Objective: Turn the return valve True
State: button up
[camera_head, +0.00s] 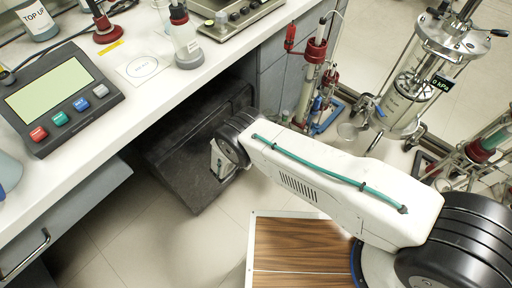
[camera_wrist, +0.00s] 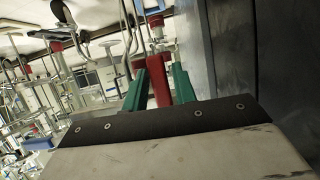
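In the wrist view, the two green fingers of my gripper (camera_wrist: 159,88) stand apart. A red upright piece (camera_wrist: 158,80) shows between them, below a glass column with a red collar (camera_wrist: 155,20). I cannot tell whether the fingers touch the red piece, or whether it is the return valve. In the head view, my white arm reaches left to the dark open space under the bench, and its end hides the fingers. A red handle (camera_head: 290,38) stands beside a glass column (camera_head: 312,70) with red collars, behind my arm and apart from its end.
The white bench (camera_head: 150,90) at left holds a control box (camera_head: 62,98) with colored buttons and a bottle (camera_head: 185,40). Grey cabinet fronts (camera_head: 270,80) run beneath it. A glass vessel (camera_head: 410,95) with a pressure display stands at upper right. Clear floor shows at lower left.

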jog(key=shift+v, duration=2.2)
